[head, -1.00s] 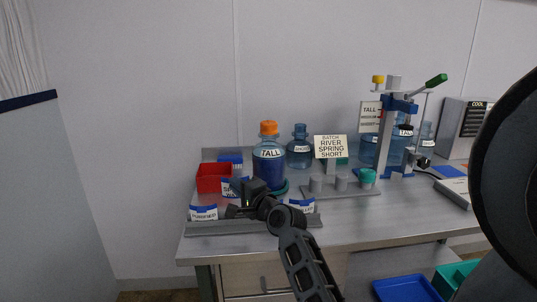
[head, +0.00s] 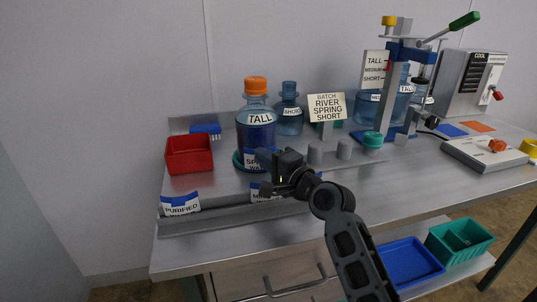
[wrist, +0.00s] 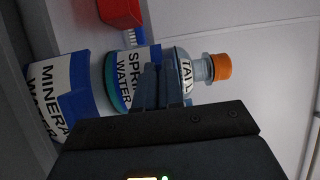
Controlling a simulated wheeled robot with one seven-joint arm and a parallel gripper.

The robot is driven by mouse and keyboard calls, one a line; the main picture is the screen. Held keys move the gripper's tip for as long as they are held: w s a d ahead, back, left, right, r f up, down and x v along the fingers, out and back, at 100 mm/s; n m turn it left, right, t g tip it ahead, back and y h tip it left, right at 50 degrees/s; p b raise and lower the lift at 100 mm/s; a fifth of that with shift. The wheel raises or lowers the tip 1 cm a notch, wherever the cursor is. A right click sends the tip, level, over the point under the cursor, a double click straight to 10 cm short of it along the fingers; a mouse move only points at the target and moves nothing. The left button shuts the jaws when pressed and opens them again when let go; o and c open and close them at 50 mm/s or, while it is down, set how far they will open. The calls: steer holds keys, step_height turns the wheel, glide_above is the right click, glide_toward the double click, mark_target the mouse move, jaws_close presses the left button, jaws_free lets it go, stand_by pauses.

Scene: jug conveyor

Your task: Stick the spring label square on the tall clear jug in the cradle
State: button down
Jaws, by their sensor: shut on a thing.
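The tall clear jug (head: 257,135) has an orange cap, blue contents and a "TALL" tag. It stands upright in the round teal cradle (head: 237,158). My gripper (head: 278,160) is in front of the jug's lower part, its fingers (wrist: 158,85) shut on the spring label. The spring label (head: 250,160) is before the lower front of the jug, partly hidden by my gripper. In the wrist view the label (wrist: 128,68) reads "SPRING WATER" and overlaps the jug, whose cap (wrist: 220,66) points right. I cannot tell whether label and jug touch.
A purified label (head: 181,207) and a mineral label (head: 262,195) stand at the front rack, the mineral one partly behind my arm. A red bin (head: 189,153) is left of the jug. A short jug (head: 289,118), a batch sign (head: 327,106) and grey posts are right.

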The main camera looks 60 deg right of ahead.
mark_target(252, 134)
steer(key=shift+s+d, duration=0.1)
steer(key=shift+d, duration=0.1)
steer(key=shift+r, duration=0.1)
steer(key=shift+d, duration=0.1)
steer(key=shift+w+d+b, duration=0.15)
steer(key=shift+w+d, duration=0.55)
steer(key=shift+d, duration=0.35)
steer(key=shift+w+d+b, duration=0.1)
steer(key=shift+w+d, duration=0.6)
steer(key=shift+d, duration=0.35)
steer(key=shift+w+d+b, duration=0.15)
steer(key=shift+w+d, duration=0.55)
steer(key=shift+d, duration=0.35)
steer(key=shift+w+d, duration=0.35)
steer(key=shift+d, duration=0.25)
stand_by(0.4)
steer(key=c, duration=0.7)
jaws_free()
